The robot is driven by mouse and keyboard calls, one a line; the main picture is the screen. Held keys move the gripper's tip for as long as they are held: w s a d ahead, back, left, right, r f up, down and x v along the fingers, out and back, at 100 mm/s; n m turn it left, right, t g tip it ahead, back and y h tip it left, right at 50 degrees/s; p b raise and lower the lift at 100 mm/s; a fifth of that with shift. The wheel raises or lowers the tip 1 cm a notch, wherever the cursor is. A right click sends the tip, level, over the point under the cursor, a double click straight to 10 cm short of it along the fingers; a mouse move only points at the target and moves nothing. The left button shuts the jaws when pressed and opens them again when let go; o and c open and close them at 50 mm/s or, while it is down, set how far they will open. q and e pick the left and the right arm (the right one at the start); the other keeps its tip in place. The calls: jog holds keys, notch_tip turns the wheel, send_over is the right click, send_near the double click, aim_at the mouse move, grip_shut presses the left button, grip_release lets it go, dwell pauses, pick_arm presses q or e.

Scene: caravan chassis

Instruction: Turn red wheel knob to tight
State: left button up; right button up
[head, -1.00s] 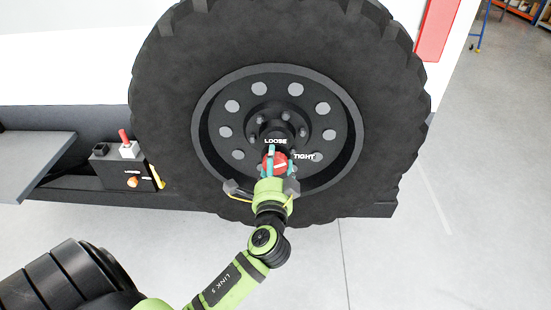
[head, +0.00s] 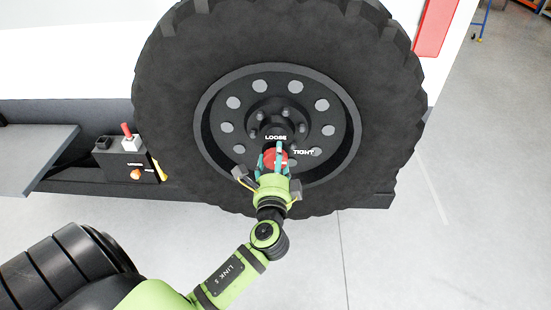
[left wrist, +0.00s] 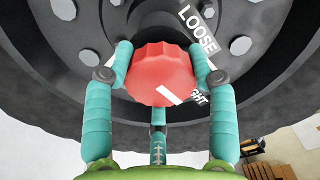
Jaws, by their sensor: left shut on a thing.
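The red wheel knob (head: 274,158) sits low on the hub of the large black wheel (head: 165,110). A white "LOOSE" label (head: 275,137) is above it and a white "TIGHT" label (head: 303,153) is to its right. My left gripper (head: 270,157) is at the knob, its teal fingers around it. In the left wrist view the fingers close on both sides of the red knob (left wrist: 160,72). Its white mark slants toward the partly hidden "TIGHT" label (left wrist: 199,97); "LOOSE" (left wrist: 197,30) is at the upper right. My right gripper is not in view.
A dark control box (head: 128,160) with a red-topped switch (head: 127,131) and an orange knob is left of the wheel. A grey step (head: 35,160) juts out at the far left. The floor (head: 440,240) at the right is clear.

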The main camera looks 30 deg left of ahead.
pick_arm(q)
jog(key=shift+a+r, duration=0.1)
jog(key=shift+c, duration=0.2)
jog(key=o, duration=1.2)
jog(key=v, duration=1.2)
jog(key=shift+a, duration=0.1)
